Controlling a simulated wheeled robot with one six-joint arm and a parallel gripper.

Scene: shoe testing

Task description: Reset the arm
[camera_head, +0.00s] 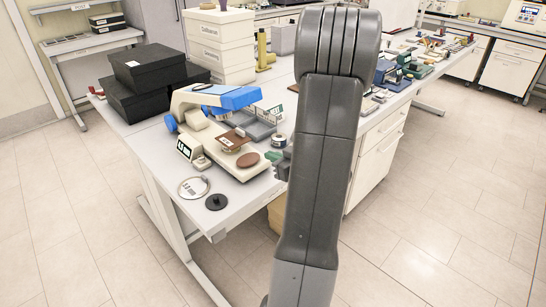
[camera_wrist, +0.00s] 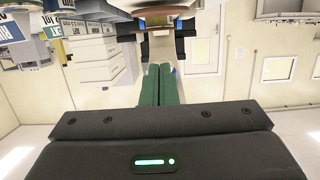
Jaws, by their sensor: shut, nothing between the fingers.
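My gripper (camera_wrist: 157,70) shows in the wrist view as two green fingers side by side, pressed together with nothing between them. The dark wrist body (camera_wrist: 160,140) with a lit green bar is below them in the picture. The wrist view is upside down, with lights and ceiling at the bottom and furniture at the top.
The workbench (camera_head: 150,160) holds a blue and white testing machine (camera_head: 215,98), black boxes (camera_head: 150,70), stacked white boxes (camera_head: 221,45) and a black disc (camera_head: 216,202) near its front edge. My arm hides part of the bench. Floor (camera_head: 420,240) is clear at left and right.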

